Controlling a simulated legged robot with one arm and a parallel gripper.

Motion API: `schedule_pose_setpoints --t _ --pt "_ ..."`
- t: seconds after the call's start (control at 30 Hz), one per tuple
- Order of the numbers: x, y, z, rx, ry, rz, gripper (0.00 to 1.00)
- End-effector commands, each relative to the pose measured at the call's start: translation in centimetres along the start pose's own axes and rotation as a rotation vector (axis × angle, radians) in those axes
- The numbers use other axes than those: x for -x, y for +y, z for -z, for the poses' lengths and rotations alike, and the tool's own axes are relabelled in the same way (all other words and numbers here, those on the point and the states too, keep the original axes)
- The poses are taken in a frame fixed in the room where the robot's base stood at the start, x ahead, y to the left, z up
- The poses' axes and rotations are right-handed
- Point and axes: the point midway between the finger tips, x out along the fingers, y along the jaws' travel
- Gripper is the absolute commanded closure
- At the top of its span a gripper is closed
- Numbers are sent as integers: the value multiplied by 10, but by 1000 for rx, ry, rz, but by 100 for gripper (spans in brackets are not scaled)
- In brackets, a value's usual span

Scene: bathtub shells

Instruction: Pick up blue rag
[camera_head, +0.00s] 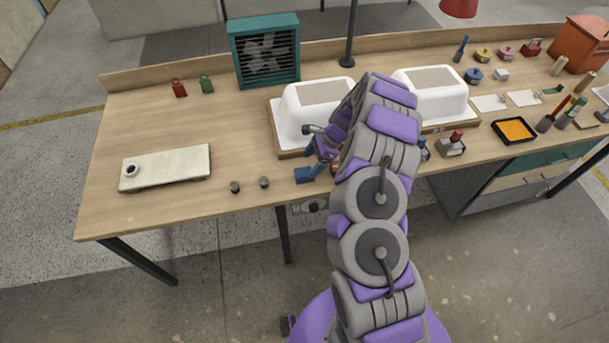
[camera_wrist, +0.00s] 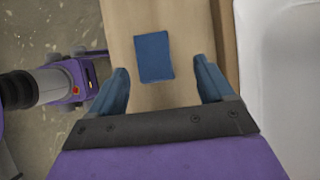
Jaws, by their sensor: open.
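The blue rag (camera_wrist: 153,57) is a small flat dark-blue rectangle on the wooden bench top, near its front edge. In the head view it shows as a small blue patch (camera_head: 303,175) in front of the left white tub. My gripper (camera_wrist: 161,69) is open in the wrist view, with its two blue fingers on either side of the rag's near part. Nothing is between the fingers except the view of the rag below them. I cannot tell how high the fingers are. In the head view my arm hides part of the gripper.
A left white tub shell (camera_head: 293,116) stands on a wooden base behind the rag, and a right one (camera_head: 444,94) stands further right. Two small dark knobs (camera_head: 249,185) lie left of the rag. A pale slab (camera_head: 165,168) is further left. A teal fan (camera_head: 265,52) stands behind.

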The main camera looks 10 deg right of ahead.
Motion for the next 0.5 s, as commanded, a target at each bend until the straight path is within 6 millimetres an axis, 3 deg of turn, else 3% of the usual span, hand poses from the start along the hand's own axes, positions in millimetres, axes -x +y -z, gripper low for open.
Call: schedule_pose_setpoints --t 0.5 --pt "-52 7 -1 2 0 0 19"
